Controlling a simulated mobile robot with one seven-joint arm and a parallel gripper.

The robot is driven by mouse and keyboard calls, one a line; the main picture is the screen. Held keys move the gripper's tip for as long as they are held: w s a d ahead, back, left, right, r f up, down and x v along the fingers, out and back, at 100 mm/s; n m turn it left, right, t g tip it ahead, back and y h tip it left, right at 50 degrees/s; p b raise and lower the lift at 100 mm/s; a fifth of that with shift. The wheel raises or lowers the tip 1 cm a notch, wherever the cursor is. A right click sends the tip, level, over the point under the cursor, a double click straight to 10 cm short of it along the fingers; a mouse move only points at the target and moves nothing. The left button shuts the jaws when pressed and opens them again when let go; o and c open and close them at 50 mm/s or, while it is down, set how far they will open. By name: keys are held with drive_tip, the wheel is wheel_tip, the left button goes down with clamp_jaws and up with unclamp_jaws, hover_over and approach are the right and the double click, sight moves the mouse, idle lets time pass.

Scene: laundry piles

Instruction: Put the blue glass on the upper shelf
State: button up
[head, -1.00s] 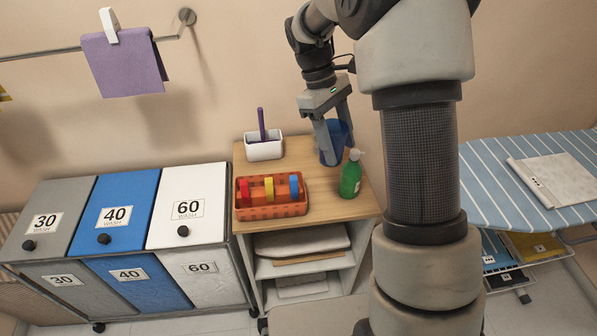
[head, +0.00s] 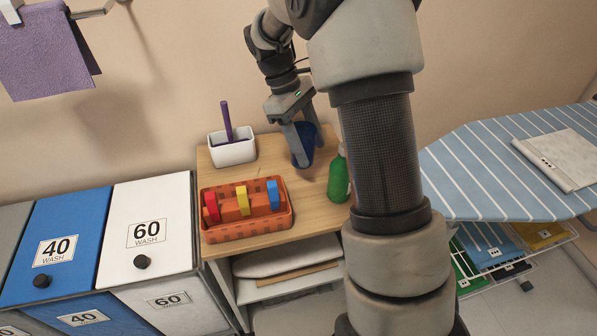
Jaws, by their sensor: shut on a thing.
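The blue glass (head: 307,145) is upright at the back right of a small wooden-topped shelf unit (head: 270,240). My gripper (head: 303,146) reaches down from above and is shut on the glass, one finger in front of it. I cannot tell whether its base touches the top. Below the top, the upper shelf (head: 268,284) holds folded pale cloth (head: 290,258) and a flat tan item. My arm hides the unit's right side.
A green pump bottle (head: 338,178) stands close to the right of the glass, partly behind my arm. Laundry bins (head: 145,235) and an ironing board (head: 480,170) flank the unit.

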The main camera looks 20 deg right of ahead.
wheel_tip(320, 180, down, 7)
drive_tip(key=shift+b, duration=0.65)
drive_tip(key=shift+f, duration=0.1)
drive_tip(key=o, duration=1.2)
